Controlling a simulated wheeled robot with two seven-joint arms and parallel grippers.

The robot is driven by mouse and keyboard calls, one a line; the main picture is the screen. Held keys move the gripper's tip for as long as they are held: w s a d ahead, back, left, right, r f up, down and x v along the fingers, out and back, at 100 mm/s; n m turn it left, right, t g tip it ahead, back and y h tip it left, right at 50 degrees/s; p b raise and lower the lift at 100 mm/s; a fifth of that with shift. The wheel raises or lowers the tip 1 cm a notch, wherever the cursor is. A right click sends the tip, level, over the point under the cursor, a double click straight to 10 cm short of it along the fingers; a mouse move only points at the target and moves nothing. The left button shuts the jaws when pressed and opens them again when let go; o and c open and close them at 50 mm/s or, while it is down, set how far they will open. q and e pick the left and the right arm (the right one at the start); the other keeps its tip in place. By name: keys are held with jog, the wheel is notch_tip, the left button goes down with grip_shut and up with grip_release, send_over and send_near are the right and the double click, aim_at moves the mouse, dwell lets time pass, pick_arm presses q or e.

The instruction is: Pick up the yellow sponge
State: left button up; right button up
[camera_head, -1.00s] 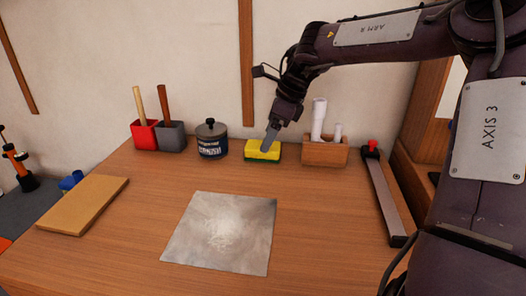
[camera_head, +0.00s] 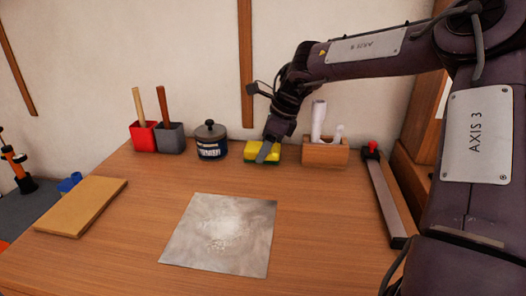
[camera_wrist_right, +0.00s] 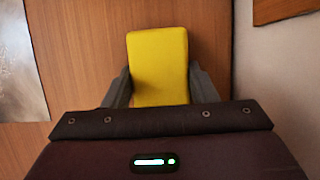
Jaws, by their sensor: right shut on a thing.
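The yellow sponge (camera_head: 250,148) has a darker green underside and sits on the wooden table near the wall, between the dark jar and the wooden block holder. My right gripper (camera_head: 266,152) reaches down over it from the right. In the right wrist view, the sponge (camera_wrist_right: 158,65) lies between the two grey fingers of my right gripper (camera_wrist_right: 160,88), one finger along each long side, shut on it. The sponge appears to rest on the table still. My left gripper is not in view.
A dark jar (camera_head: 211,141) stands left of the sponge, and a wooden holder with white rolls (camera_head: 325,153) stands right of it. Red (camera_head: 143,137) and grey (camera_head: 171,138) pots hold wooden handles. A grey sheet (camera_head: 219,234) with pale powder lies in front. The wall is close behind.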

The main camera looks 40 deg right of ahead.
jog(key=shift+r, duration=0.4)
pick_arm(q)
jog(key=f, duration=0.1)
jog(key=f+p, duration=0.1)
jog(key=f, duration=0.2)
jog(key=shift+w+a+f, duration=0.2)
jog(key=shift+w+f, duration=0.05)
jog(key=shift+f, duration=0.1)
pick_arm(e)
notch_tip(320, 180, up, 9)
jog(key=shift+r, duration=0.1)
jog(key=shift+o, duration=1.4)
jog(key=shift+c, duration=1.1)
